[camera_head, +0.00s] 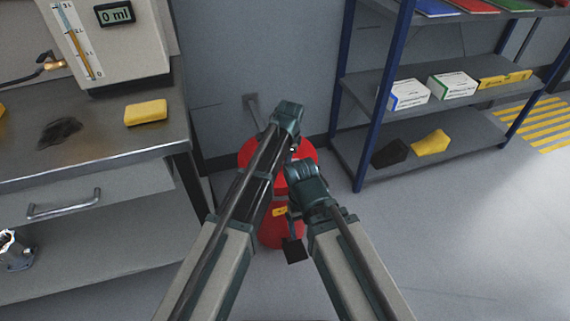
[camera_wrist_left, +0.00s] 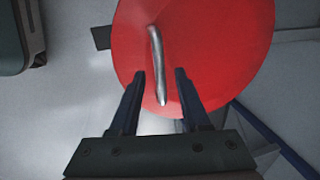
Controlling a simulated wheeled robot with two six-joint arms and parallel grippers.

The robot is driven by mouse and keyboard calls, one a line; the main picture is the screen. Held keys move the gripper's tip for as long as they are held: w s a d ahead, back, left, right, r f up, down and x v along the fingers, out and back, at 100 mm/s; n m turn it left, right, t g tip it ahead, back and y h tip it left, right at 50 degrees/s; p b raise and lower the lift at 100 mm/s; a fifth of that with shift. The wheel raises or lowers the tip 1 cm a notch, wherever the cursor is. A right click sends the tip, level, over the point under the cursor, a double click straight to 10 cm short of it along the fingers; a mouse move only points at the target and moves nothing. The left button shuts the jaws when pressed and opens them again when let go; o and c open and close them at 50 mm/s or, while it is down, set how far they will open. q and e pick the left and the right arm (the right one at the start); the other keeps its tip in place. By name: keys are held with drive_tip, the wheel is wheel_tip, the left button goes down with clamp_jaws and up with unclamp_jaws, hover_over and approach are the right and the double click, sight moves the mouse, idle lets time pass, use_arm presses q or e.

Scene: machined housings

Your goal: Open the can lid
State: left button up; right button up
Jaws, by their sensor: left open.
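The red can (camera_head: 283,233) stands on the floor between the workbench and the shelf, with a yellow label on its front. Its round red lid (camera_wrist_left: 225,50) is partly covered by my arms in the head view. A metal bar handle (camera_wrist_left: 156,50) runs along the lid. My left gripper (camera_wrist_left: 160,75) is open over the lid, its fingers on either side of the handle's lower end; contact cannot be told. The wrist of my right arm (camera_head: 308,187) is in front of the can, its fingers not clearly visible. A dark flat plate (camera_head: 294,250) shows at the can's front.
A metal workbench (camera_head: 95,148) with a yellow sponge (camera_head: 146,112) and a dispenser reading 0 ml (camera_head: 115,45) is at the left. A blue-framed shelf (camera_head: 378,110) with boxes is at the right. The floor at the lower right is clear.

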use_arm(q)
drive_tip(key=shift+c, duration=0.4)
clamp_jaws()
idle(1.1)
